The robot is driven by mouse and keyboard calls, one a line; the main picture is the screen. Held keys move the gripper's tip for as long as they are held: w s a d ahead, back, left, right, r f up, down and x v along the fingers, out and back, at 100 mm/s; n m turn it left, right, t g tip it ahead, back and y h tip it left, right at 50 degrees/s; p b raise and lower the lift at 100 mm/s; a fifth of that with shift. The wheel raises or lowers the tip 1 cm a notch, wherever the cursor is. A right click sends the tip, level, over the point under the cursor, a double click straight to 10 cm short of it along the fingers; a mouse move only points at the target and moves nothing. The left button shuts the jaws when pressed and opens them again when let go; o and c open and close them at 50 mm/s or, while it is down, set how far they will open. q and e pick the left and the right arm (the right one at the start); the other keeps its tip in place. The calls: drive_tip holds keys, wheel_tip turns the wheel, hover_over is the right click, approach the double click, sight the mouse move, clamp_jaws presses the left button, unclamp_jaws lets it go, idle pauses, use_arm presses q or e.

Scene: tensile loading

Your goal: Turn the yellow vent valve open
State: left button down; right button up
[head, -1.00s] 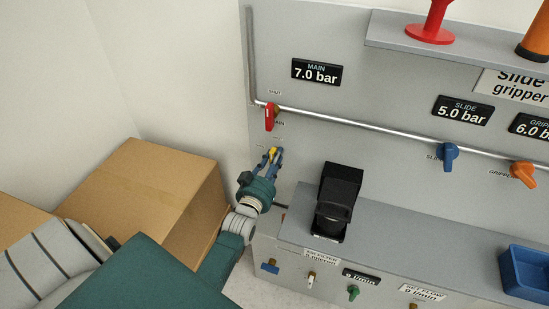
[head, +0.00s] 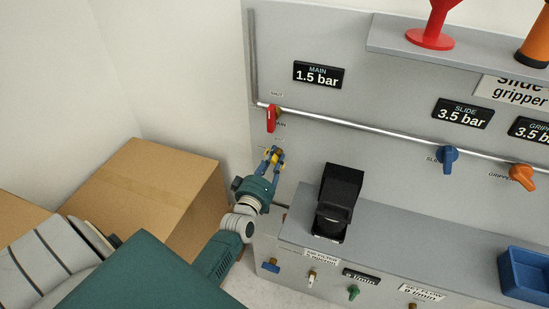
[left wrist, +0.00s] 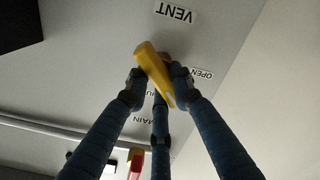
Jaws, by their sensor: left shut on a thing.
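The yellow vent valve (left wrist: 154,75) sits on the grey panel under the upside-down VENT label (left wrist: 176,14) in the left wrist view. Its handle is slanted, with the OPEN label (left wrist: 203,73) to its right. My left gripper (head: 274,156) is at the panel below the red main valve (head: 271,118). Its blue fingers are shut on the yellow handle, one on each side in the left wrist view (left wrist: 156,80). In the head view the fingers hide much of the handle. My right gripper is not in view.
The MAIN display (head: 319,75) reads 1.5 bar and the SLIDE display (head: 463,113) 3.5 bar. A blue valve (head: 448,158) and an orange valve (head: 522,176) are farther right. A black device (head: 339,200) stands on the ledge. A cardboard box (head: 165,190) is at left.

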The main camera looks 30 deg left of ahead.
use_arm(q)
drive_tip(key=n, duration=0.3)
drive_tip(key=shift+a+f+n+b, duration=0.2)
drive_tip(key=shift+n+b, duration=0.1)
drive_tip(key=shift+n, duration=0.1)
drive_tip(key=n+b, duration=0.1)
drive_tip(key=n, duration=0.3)
drive_tip(key=shift+s+a+f+n, duration=0.1)
drive_tip(key=shift+n, duration=0.3)
drive_tip(key=c, duration=1.5)
unclamp_jaws()
drive_tip(key=v, duration=1.2)
